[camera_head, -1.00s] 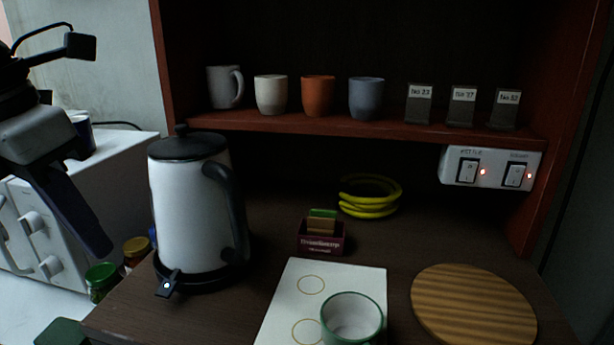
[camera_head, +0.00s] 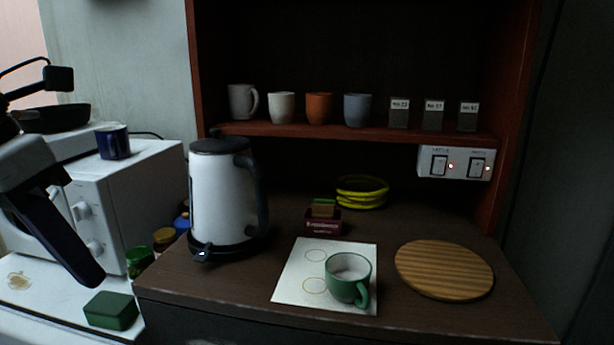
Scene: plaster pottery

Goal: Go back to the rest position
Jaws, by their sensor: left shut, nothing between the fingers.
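My left gripper (camera_head: 92,278) comes in from the left edge, dark and angled down, with its fingers closed and nothing held. It hangs in front of the white microwave (camera_head: 140,205), left of the kettle and apart from it. My right gripper is out of view. The white kettle (camera_head: 222,200) with a black lid and handle stands on its black base at the left of the brown counter. A green mug (camera_head: 345,289) with a pale inside stands upright on the white card (camera_head: 297,270) printed with circles.
A round wooden board (camera_head: 444,269) lies at the right. Behind are a small tea box (camera_head: 322,226) and yellow rings (camera_head: 361,192). The shelf (camera_head: 300,130) holds several cups and number tags. A switch panel (camera_head: 455,162), green box (camera_head: 111,310), jars and blue mug (camera_head: 114,142) also show.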

